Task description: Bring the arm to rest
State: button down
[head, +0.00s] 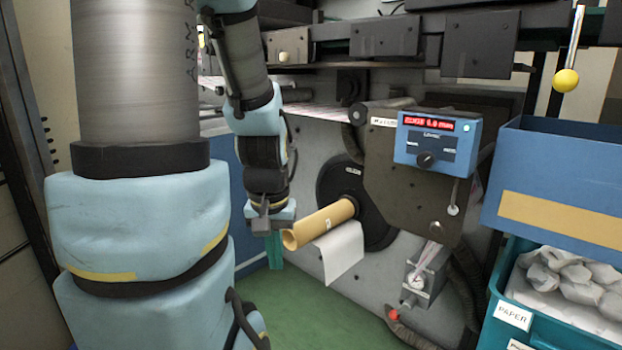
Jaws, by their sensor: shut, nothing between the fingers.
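My arm, light blue with grey links, fills the left of the head view, and its end part hangs down near the middle. My gripper (273,250) points downward, just left of the open end of a tan cardboard core (320,224). The fingertips are small and partly dark in the picture; I see nothing held in them. The core sits on a dark round chuck (342,186), with a white web flap (339,252) hanging below it. I cannot tell whether the gripper touches the core.
A blue control box (434,143) with a red display is at the centre right. A blue bin (556,190) and a teal crate (497,302) of crumpled paper stand at the right. A yellow-knobbed lever (566,80) hangs upper right. Green floor (290,310) is clear below the core.

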notch_tip(320, 180, up, 18)
jog(key=p, duration=1.5)
jog(key=c, duration=1.6)
grip_release()
jog(key=shift+f, duration=0.15)
